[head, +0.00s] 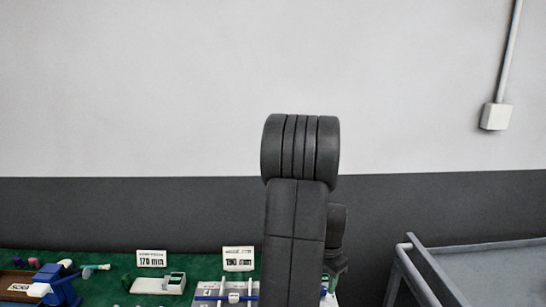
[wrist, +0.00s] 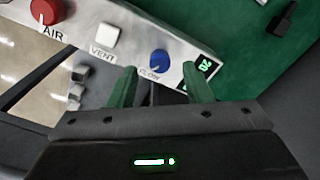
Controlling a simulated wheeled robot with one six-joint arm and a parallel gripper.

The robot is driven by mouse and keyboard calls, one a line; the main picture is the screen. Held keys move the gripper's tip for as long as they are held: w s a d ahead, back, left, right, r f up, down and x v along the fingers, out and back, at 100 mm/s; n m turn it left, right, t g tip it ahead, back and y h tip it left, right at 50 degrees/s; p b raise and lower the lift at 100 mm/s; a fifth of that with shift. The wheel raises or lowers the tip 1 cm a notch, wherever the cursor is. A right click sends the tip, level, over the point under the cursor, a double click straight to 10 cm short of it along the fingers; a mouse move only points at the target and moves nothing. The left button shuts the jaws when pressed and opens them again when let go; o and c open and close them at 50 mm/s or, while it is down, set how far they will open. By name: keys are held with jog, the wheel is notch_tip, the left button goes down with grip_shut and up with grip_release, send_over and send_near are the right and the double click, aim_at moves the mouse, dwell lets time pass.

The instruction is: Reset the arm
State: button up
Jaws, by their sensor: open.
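My gripper (wrist: 160,72) shows in the wrist view with its two green fingers apart and nothing between them. Beyond the fingertips is a pale control panel (wrist: 128,45). The panel carries a red AIR knob (wrist: 44,11), a white VENT button (wrist: 106,35), a blue FLOW knob (wrist: 160,60) and a small green display (wrist: 205,67). The blue knob appears between the fingertips; I cannot tell how far off it is. In the head view my dark arm stands upright at the centre, and my gripper's fingers cannot be made out there.
A green bench top (head: 110,272) spans the lower left, with a brown tray (head: 18,284), a blue holder (head: 52,283), a pale device (head: 158,284), a white-and-blue rack (head: 226,293) and signs reading 170 (head: 151,259) and 190 (head: 238,259). A grey cart (head: 490,275) stands right.

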notch_tip(320, 180, up, 11)
notch_tip(320, 180, down, 14)
jog(key=shift+w+r+n, duration=0.1)
jog(key=shift+r+n, duration=0.05)
jog(key=shift+n, duration=0.35)
jog(key=n+p, duration=0.2)
jog(key=n, duration=0.2)
jog(key=shift+n, duration=0.3)
jog(key=n+p, duration=0.2)
jog(key=n, duration=0.4)
jog(key=shift+r+p, duration=0.1)
jog(key=shift+p, duration=0.2)
notch_tip(320, 180, up, 8)
jog(key=shift+d+f+b, duration=0.1)
jog(key=shift+b, duration=0.35)
